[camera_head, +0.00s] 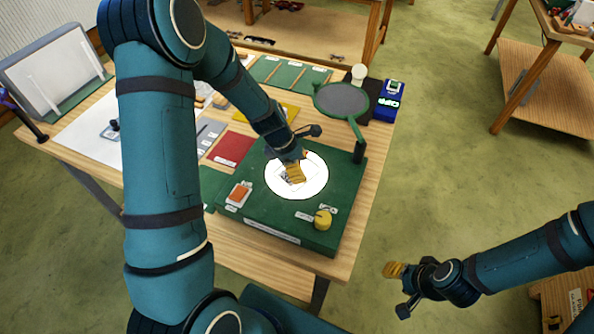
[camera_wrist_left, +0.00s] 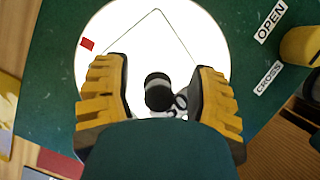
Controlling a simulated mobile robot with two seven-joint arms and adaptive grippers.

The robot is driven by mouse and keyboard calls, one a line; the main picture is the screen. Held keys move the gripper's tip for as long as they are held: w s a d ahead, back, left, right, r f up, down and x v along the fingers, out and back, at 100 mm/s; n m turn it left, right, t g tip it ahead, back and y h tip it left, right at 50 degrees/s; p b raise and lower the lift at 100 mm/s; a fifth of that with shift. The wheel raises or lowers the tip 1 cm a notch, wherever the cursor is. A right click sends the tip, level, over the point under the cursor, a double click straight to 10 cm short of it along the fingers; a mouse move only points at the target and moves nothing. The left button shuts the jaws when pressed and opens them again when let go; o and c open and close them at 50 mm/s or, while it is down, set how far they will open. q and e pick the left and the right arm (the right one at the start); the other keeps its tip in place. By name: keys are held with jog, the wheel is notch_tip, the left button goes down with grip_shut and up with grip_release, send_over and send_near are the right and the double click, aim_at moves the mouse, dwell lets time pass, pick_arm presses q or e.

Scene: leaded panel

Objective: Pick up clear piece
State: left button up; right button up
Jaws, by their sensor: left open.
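A round lit white disc (camera_head: 316,186) is set in a green box (camera_head: 256,223) on the wooden table. In the left wrist view, a thin dark angular outline lies on the bright disc (camera_wrist_left: 215,52); it looks like the edge of the clear piece (camera_wrist_left: 158,45), though glare makes this unsure. My left gripper (camera_head: 293,177) points down over the disc. Its yellow fingers (camera_wrist_left: 160,100) stand apart. A dark cylinder with metal parts (camera_wrist_left: 158,92) shows between them; I cannot tell whether they touch it. My right gripper (camera_head: 392,270) hangs clear of the table at the right.
A small red chip (camera_wrist_left: 87,44) lies at the disc's edge. A blue device (camera_head: 388,106) stands at the back right.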

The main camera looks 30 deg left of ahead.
pick_arm(q)
jog(key=shift+c, duration=0.4)
grip_shut()
jog(key=shift+r, duration=0.1)
